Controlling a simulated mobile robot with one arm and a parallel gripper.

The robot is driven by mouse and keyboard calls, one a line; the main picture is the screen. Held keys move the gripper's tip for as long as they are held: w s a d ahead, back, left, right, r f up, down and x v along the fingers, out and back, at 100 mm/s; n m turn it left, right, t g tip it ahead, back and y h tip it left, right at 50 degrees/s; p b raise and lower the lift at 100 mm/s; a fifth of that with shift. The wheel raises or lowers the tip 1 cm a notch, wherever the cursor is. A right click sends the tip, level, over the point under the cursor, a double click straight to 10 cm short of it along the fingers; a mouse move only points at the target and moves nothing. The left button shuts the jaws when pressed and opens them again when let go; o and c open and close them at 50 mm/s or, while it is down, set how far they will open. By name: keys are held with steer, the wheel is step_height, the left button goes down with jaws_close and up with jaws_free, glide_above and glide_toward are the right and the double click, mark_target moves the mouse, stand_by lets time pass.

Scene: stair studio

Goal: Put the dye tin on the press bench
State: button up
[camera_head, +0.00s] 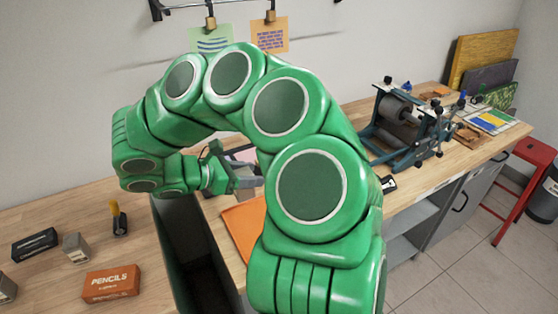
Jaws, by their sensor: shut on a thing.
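My gripper (248,181) is at the end of my green arm, over the left end of the press bench (358,107). The bench has a wooden top and carries a dark roller press (402,120) at the right.
An orange sheet (242,225) lies on the press bench below my gripper. A gap separates this bench from the left table (60,211), which holds a pencils box (111,284), a black box (35,245) and a grey box (76,248). A red stool (535,152) stands far right.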

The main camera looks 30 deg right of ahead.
steer(key=shift+w+d+f, duration=0.3)
steer(key=shift+w+f, duration=1.85)
steer(key=shift+w, duration=0.15)
steer(key=shift+w+d+f, duration=0.3)
steer(key=shift+w+f, duration=1.85)
steer(key=shift+w, duration=0.15)
steer(key=shift+w+d+f, duration=0.3)
steer(key=shift+w+f, duration=1.85)
steer(key=shift+w, duration=0.15)
steer(key=o, duration=1.3)
steer(key=shift+f, duration=0.15)
steer(key=shift+c, duration=0.2)
